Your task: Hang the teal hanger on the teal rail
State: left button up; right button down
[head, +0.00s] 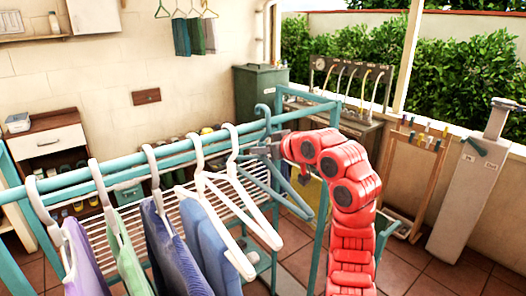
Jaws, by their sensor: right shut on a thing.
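The teal hanger (266,185) is at the far right end of the row of hangers. Its hook stands up at about the height of the teal rail (115,178), and its shoulders slope down below the gripper. My right gripper (272,147) reaches in from the right on its red arm and is shut on the hanger's neck. The hook overlaps the rail's far end in the picture, and I cannot tell whether it rests on the rail. My left gripper is out of view.
White hangers (240,195) hang on the rail just left of the teal one, several with garments (165,240). A slatted shelf (115,235) lies behind them. A green bin (260,85) and a tap panel (350,80) stand at the back; a grey post (470,190) stands right.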

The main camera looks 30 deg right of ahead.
jog(key=shift+f, duration=0.2)
jog(key=shift+f+b, duration=0.75)
jog(key=shift+f, duration=0.35)
jog(key=c, duration=0.7)
grip_release()
jog(key=shift+c, duration=0.2)
jog(key=shift+s, duration=0.3)
jog(key=s, duration=0.3)
jog(key=s+p, duration=0.1)
jog(key=s, duration=0.3)
jog(key=s+d+p, duration=0.1)
jog(key=s, duration=0.2)
jog(key=shift+s+r, duration=0.2)
jog(key=shift+s, duration=0.15)
jog(key=shift+s+f+p, duration=0.15)
jog(key=shift+s+p, duration=0.15)
jog(key=shift+s, duration=0.1)
